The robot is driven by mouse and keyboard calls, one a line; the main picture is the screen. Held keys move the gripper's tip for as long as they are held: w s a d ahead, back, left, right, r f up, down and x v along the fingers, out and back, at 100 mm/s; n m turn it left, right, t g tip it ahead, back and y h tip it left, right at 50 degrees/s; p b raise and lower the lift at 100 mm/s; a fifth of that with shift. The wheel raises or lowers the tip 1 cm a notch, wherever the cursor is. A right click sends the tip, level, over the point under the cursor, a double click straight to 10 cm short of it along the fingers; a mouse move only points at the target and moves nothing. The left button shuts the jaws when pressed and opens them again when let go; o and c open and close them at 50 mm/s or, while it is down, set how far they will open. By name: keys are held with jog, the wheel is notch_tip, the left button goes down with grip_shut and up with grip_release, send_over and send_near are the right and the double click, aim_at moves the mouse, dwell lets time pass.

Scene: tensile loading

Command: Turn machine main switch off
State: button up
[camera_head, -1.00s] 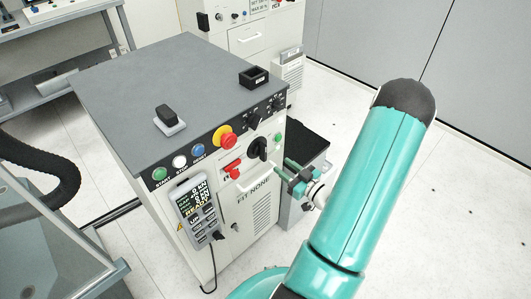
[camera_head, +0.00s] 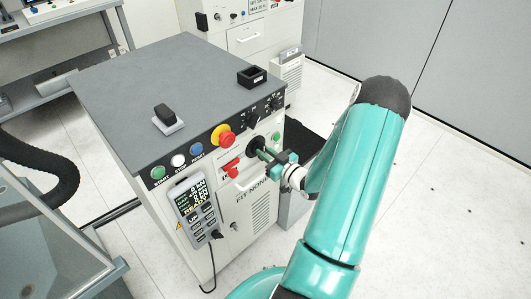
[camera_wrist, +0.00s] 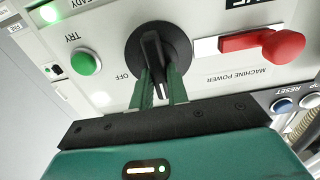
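The machine main switch is a black rotary knob (camera_wrist: 178,42) on a round black base, seen close up in the wrist view. "OFF" is printed at its lower left and "MACHINE POWER" at its lower right. My gripper (camera_wrist: 160,82) has its two green fingers on either side of the knob's raised handle, with only a narrow gap between them; they look shut on it.
A red switch handle (camera_wrist: 262,43) is close beside the knob. A green TRY button (camera_wrist: 86,62) lies on the other side. The red emergency stop (camera_head: 223,136), a row of buttons and a handheld display (camera_head: 196,208) are also on the front. Floor at the right is clear.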

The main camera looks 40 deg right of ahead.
grip_shut()
jog(key=shift+m, duration=0.4)
jog(key=m, duration=0.3)
jog(key=shift+d, duration=0.15)
jog(key=shift+d+f+m, duration=0.1)
jog(key=shift+f+m, duration=0.05)
jog(key=shift+m, duration=2.2)
jog(key=shift+d+f+m, duration=0.1)
jog(key=shift+f+m, duration=0.05)
jog(key=shift+m, duration=2.25)
jog(key=shift+f+m, duration=0.15)
jog(key=shift+m, duration=2.2)
